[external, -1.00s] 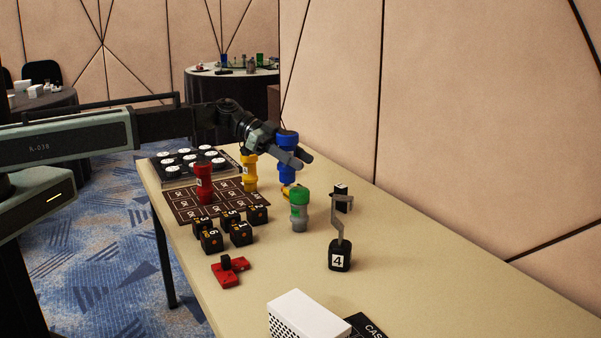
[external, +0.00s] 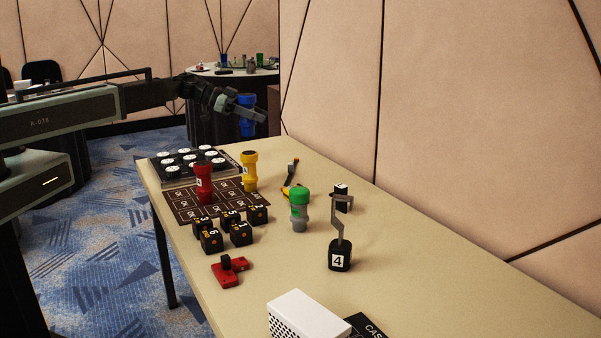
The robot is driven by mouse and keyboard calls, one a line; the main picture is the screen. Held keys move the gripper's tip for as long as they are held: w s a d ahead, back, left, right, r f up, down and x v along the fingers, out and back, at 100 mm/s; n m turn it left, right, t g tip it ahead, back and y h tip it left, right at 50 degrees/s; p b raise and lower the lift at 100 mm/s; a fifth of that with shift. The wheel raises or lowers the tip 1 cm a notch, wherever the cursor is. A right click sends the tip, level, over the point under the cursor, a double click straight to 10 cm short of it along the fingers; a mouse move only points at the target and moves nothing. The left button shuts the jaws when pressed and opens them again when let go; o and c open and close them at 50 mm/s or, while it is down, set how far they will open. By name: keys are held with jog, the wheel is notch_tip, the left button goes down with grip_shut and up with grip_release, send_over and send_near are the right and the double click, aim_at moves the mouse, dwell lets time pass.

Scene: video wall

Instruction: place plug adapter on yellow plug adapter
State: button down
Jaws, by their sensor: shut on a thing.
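The blue plug adapter (external: 246,129) is held upright by my gripper (external: 252,112), which is shut on it; a finger crosses its middle. It hangs in the air above the table, directly over the yellow plug adapter in the picture, with a gap between them; how well they line up in depth I cannot tell. The yellow plug adapter (external: 249,173) stands upright on the table near the back edge of the brown grid mat.
A red adapter (external: 204,184) stands on the mat (external: 182,203). Several black numbered cubes (external: 241,233) and a bent metal holder (external: 338,222) stand nearer. The right front tabletop is mostly clear.

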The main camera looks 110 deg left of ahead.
notch_tip(320, 180, down, 6)
jog(key=b, duration=0.4)
jog(key=shift+b, duration=0.35)
jog(key=c, duration=0.9)
grip_release()
jog(key=shift+o, duration=0.2)
jog(key=shift+s+r+p, duration=0.1)
jog(key=shift+r+p, duration=0.25)
jog(key=shift+p, duration=0.05)
jog(key=p+v, duration=0.4)
jog(key=v, duration=0.7)
jog(key=shift+s, duration=0.4)
